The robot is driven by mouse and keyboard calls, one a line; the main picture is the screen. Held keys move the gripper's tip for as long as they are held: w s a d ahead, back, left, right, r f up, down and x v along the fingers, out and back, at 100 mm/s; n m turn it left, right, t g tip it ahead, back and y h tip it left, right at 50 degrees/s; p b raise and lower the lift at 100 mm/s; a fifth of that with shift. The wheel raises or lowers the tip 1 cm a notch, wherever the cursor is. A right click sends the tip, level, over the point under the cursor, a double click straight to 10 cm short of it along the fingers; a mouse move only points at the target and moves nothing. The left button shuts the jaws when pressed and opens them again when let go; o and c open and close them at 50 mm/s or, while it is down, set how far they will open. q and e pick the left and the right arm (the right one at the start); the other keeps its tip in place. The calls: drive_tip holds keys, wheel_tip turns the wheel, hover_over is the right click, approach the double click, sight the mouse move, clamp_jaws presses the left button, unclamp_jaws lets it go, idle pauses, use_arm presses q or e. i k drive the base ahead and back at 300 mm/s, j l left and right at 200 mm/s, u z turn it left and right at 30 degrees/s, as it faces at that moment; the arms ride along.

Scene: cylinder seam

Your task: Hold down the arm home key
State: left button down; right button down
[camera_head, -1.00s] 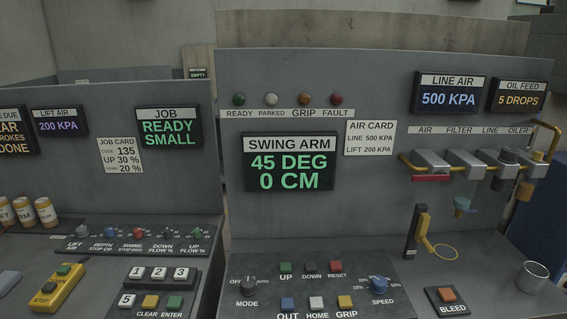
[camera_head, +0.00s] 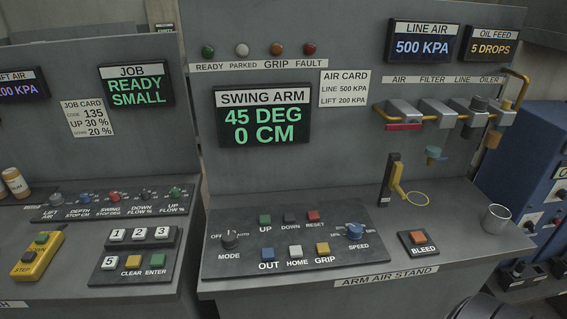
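The home key is a small white button (camera_head: 295,251) above the label HOME on the dark arm key panel (camera_head: 340,262). It sits between the blue OUT key (camera_head: 267,254) and the yellow GRIP key (camera_head: 322,248). The swing arm display (camera_head: 262,114) above reads 45 DEG and 0 CM. The mode knob (camera_head: 229,239) is at the panel's left and the blue speed knob (camera_head: 355,231) at its right. Neither gripper is recognisable in the head view. A dark rounded shape shows at the bottom right edge, too cut off to identify.
An orange BLEED button (camera_head: 417,238) stands right of the panel, with a grey cup (camera_head: 496,218) farther right. A yellow hook holder (camera_head: 396,184) rises behind. At the left are the number keypad (camera_head: 136,257) and a yellow step pendant (camera_head: 35,255). Space before the stand is open.

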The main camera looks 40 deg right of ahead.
sight(295, 250)
drive_tip(key=z, duration=1.2)
